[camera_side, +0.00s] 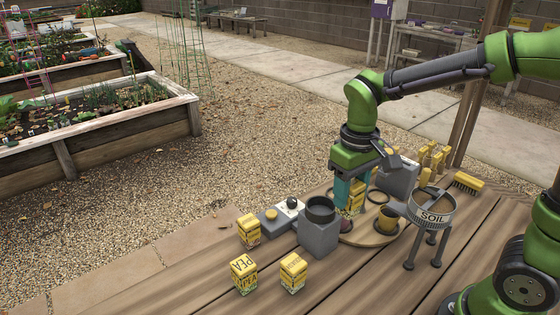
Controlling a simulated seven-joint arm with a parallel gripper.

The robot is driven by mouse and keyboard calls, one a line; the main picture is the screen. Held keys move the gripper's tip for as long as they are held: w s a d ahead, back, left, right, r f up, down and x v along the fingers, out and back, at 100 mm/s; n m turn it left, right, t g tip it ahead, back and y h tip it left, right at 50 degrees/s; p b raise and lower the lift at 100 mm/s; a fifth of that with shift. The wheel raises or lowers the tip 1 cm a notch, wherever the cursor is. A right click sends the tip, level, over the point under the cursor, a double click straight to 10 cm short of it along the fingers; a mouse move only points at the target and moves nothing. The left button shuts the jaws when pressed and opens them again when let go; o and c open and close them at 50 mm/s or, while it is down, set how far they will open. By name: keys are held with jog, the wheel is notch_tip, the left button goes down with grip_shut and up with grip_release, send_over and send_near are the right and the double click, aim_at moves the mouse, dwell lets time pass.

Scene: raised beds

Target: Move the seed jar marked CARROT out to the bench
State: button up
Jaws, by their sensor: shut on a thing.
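My gripper (348,198) points down over a round wooden board (366,238) on the bench. Its teal fingers are shut on a yellow seed jar (356,195), partly hidden by the fingers. I cannot read that jar's label or tell whether it touches the board. A yellow jar marked PEA (243,273) stands at the front left of the bench (345,290). A second yellow jar (293,272) stands to its right and a third yellow jar (248,231) behind it; their labels are too small to read. I cannot make out the word CARROT anywhere.
A grey block with a round dark opening (319,228) stands just left of the board. A SOIL sieve on legs (432,210) stands to the right, and a yellow brush (468,181) lies behind. The bench's front middle is clear.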

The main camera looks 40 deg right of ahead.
jog(key=s+d, duration=0.1)
jog(key=s, duration=0.7)
jog(key=w+a+f, duration=0.2)
jog(key=w+a, duration=1.1)
jog(key=w+a+f, duration=0.3)
jog(key=w+a, duration=1)
jog(key=shift+n, duration=0.3)
notch_tip(320, 180, down, 9)
jog(key=shift+f, duration=0.15)
jog(key=shift+f, duration=0.1)
jog(key=o, duration=1.1)
jog(key=shift+f, duration=0.1)
